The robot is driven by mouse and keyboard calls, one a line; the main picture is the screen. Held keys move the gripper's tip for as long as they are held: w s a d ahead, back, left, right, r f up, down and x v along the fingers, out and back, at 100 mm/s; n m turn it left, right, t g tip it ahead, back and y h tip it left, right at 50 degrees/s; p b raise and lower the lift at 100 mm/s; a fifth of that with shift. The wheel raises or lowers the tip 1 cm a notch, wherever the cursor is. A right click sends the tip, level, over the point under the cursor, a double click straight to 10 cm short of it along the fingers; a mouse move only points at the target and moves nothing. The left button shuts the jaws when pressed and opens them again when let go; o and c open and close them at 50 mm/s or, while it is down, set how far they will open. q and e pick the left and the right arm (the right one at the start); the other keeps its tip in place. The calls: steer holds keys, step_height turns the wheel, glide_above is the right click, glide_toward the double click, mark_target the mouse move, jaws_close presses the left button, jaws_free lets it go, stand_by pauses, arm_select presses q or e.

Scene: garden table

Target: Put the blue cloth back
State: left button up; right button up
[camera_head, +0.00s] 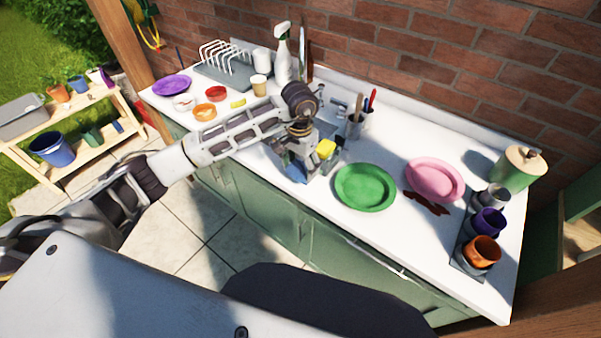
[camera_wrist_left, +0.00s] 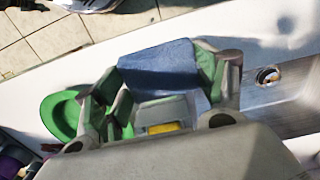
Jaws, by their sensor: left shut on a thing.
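My left gripper (camera_head: 312,160) reaches over the counter at the sink and is shut on the blue cloth (camera_head: 295,168). In the left wrist view the blue cloth (camera_wrist_left: 158,65) spans between the two fingers of my left gripper (camera_wrist_left: 160,85). Part of the cloth is hidden by the gripper in the head view. A yellow sponge-like block (camera_head: 326,149) shows close beside the gripper; a yellow piece (camera_wrist_left: 165,128) also shows below the cloth in the left wrist view. My right gripper is not in view.
The sink (camera_wrist_left: 285,108) has a drain. A green plate (camera_head: 365,187) and pink plate (camera_head: 435,179) lie right of the gripper. A utensil holder (camera_head: 354,127) stands behind it. Cups (camera_head: 482,250) stand at the right end. A dish rack (camera_head: 222,60) and spray bottle (camera_head: 282,58) stand at the back.

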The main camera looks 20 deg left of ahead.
mark_target(301, 168)
arm_select(q)
steer(key=shift+f+p, duration=0.35)
steer(key=shift+f, duration=1.55)
steer(key=shift+f, duration=0.15)
steer(key=o, duration=0.8)
steer(key=shift+r, duration=0.2)
